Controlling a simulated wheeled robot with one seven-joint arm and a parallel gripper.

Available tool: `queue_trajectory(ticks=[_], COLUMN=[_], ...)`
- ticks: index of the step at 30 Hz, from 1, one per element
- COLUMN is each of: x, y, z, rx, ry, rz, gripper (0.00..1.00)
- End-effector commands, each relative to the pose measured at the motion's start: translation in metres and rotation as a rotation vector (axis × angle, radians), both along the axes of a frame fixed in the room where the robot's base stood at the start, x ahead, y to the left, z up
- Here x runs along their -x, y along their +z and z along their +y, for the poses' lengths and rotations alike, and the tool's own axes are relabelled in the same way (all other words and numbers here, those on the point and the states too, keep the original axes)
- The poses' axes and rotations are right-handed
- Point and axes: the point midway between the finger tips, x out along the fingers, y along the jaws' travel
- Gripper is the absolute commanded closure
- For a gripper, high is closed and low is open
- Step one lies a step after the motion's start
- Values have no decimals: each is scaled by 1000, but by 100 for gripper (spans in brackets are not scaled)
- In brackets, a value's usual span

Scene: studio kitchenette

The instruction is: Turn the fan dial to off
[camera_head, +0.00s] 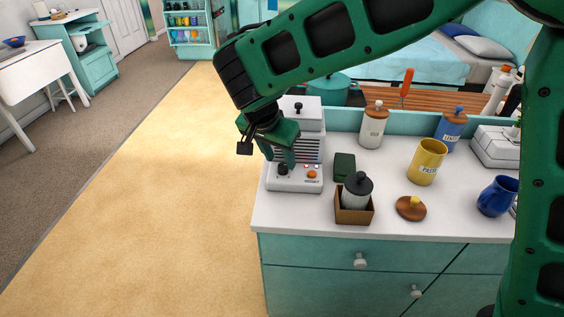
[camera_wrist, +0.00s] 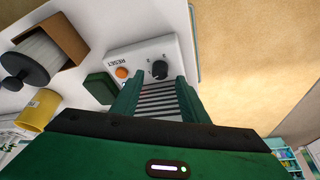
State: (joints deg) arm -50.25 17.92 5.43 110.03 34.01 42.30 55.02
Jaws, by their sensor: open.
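The fan dial (camera_head: 283,170) is a small black knob on the front panel of a white appliance (camera_head: 296,186) with a slatted body, at the counter's left end. In the wrist view the dial (camera_wrist: 159,69) shows between and just beyond my fingertips, with an orange button (camera_wrist: 122,72) marked RESET beside it. My gripper (camera_head: 278,157) is open and empty, just above and behind the dial. In the wrist view its two green fingers (camera_wrist: 157,86) point at the panel. I cannot tell whether they touch the dial, or read its setting.
A dark green block (camera_head: 344,166) and a brown box (camera_head: 353,215) holding a black-lidded jar stand right of the appliance. A yellow canister (camera_head: 427,162), a wooden lid (camera_head: 411,208) and a blue mug (camera_head: 497,196) are farther right. The floor left of the counter is clear.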

Motion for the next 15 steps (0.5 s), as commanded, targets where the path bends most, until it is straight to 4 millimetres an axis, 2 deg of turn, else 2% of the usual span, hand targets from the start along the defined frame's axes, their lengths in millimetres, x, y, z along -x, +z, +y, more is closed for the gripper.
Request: queue_trajectory(ticks=[6,15], x=[-8,-11], y=[-24,-30], z=[-5,-6], rx=[1,0], ry=[-1,0], rz=[2,0], gripper=[59,59])
